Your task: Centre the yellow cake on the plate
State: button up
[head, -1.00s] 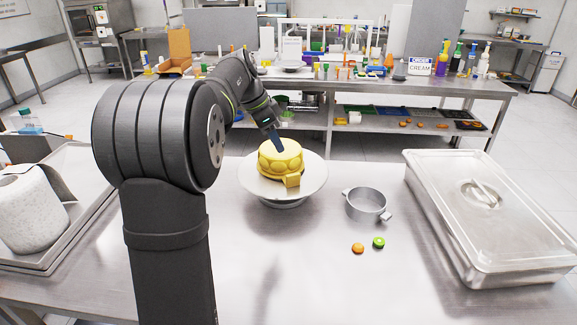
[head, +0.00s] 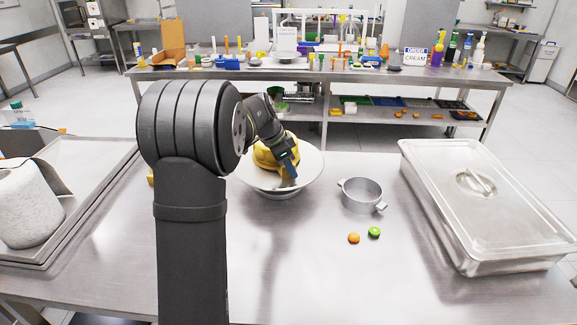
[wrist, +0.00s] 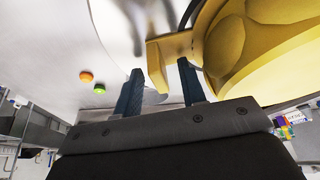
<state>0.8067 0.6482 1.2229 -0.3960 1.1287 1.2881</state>
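The yellow cake (head: 266,157) rests on the round white plate (head: 311,166), partly hidden behind my arm. A block-like yellow tab (wrist: 157,63) sticks out from the cake's side and shows large in the wrist view. My gripper (head: 289,172) is low at the cake's front right side. In the wrist view, the two dark blue fingers of my gripper (wrist: 161,88) are spread on either side of the tab, with a visible gap between the tab and the right finger. Contact with the left finger cannot be told.
A small metal pan (head: 362,195) stands right of the plate. An orange piece (head: 354,238) and a green piece (head: 375,232) lie in front of it. A lidded steel container (head: 490,205) fills the right side. A tray (head: 70,215) with a white roll (head: 28,207) is at left.

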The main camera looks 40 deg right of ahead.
jog(key=shift+c, duration=0.3)
grip_shut()
jog(key=shift+s+a, duration=0.1)
jog(key=shift+s, duration=0.1)
jog(key=shift+s+a, duration=0.3)
jog(key=shift+s, duration=0.5)
jog(key=shift+o, duration=0.3)
grip_release()
